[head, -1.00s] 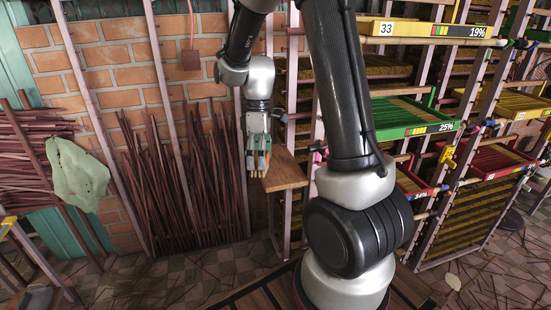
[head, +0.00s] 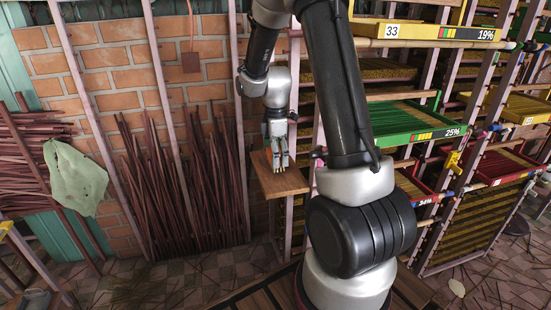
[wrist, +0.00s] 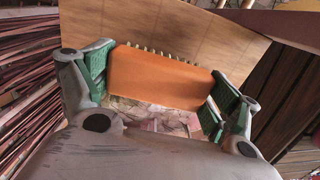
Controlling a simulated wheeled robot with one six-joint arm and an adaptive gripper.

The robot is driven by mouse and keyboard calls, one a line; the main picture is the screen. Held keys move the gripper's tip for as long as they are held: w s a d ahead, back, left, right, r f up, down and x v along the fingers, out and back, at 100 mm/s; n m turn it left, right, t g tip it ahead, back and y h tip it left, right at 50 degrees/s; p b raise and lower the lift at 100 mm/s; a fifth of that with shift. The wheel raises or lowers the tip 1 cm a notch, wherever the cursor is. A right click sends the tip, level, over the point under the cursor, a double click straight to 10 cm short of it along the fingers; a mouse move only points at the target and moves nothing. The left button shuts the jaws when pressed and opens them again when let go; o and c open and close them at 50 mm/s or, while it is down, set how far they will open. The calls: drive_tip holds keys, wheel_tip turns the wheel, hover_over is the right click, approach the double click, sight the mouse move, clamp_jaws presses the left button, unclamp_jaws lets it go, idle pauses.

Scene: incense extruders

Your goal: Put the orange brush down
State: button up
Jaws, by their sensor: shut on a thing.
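My gripper (wrist: 160,92) is shut on the orange brush (wrist: 160,76), its green-padded fingers on either end of the orange block. A row of pale bristles shows along the brush's far edge. In the head view my gripper (head: 279,158) points down above the small wooden shelf (head: 282,186), with the brush small and hard to make out there. The shelf also fills the upper part of the wrist view (wrist: 190,30). I cannot tell whether the brush touches the shelf.
Bundles of dark red sticks (head: 175,190) lean against the brick wall left of the shelf. To the right stand racks with a green tray (head: 412,119), a yellow tray (head: 425,33) and red trays (head: 505,166). The shelf's visible front part looks bare.

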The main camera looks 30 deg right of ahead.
drive_tip(key=shift+f, duration=0.6)
drive_tip(key=shift+c, duration=0.5)
drive_tip(key=o, duration=0.9)
wheel_tip(320, 180, up, 12)
drive_tip(key=shift+r, duration=0.1)
